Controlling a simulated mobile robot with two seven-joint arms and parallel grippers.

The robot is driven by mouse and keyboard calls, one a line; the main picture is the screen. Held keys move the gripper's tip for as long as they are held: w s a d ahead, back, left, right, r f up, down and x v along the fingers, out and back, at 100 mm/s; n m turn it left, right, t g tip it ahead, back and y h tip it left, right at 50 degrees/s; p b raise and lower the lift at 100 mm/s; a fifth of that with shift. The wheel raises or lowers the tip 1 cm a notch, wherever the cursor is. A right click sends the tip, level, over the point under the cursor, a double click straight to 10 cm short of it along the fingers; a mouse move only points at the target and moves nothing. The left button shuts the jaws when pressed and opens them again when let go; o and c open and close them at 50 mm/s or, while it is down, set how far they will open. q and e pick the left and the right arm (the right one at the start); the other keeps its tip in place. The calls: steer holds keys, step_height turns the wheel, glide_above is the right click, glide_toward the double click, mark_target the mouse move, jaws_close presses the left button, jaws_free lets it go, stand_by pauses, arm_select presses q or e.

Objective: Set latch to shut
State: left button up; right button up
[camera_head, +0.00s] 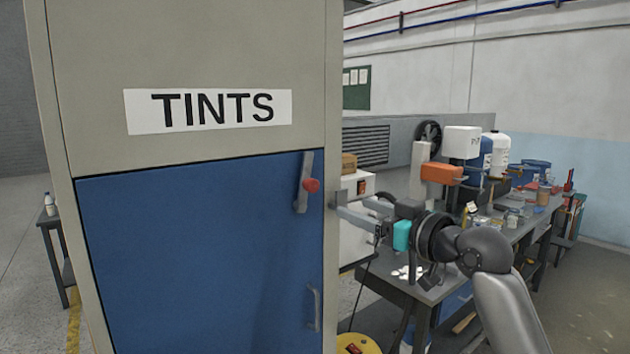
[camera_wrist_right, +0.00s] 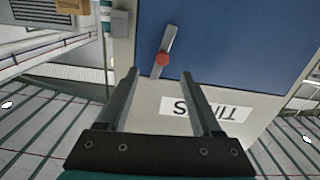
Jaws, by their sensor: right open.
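The latch (camera_head: 304,178) is a grey lever with a red knob at the upper right of the blue door (camera_head: 200,260) of the TINTS cabinet. It stands nearly upright, its top leaning slightly right. My right gripper (camera_head: 338,203) is open and empty, just right of the latch in the head view, apart from it as far as I can tell. In the right wrist view, which looks upside down, the latch (camera_wrist_right: 167,45) and its red knob show beyond and between the two open fingers (camera_wrist_right: 160,76). My left gripper is not in view.
A grey door handle (camera_head: 315,307) sits below the latch. A cluttered workbench (camera_head: 400,290) with bottles and tools stands right of the cabinet, behind my right arm. A small table (camera_head: 50,225) with a white bottle is at the far left.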

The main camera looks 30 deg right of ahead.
mark_target(314, 184)
steer(key=w+p, duration=0.1)
steer(key=w, duration=0.3)
steer(key=w+a+r+p, duration=0.1)
steer(key=w, duration=0.3)
steer(key=w+p, duration=0.1)
steer(key=w, duration=0.3)
steer(key=shift+w+a+r, duration=0.3)
steer(key=shift+w+r, duration=0.05)
steer(key=shift+r, duration=0.05)
steer(key=shift+w+a+f+p, duration=0.1)
steer(key=shift+w+p, duration=0.35)
steer(key=shift+w, duration=0.55)
jaws_close()
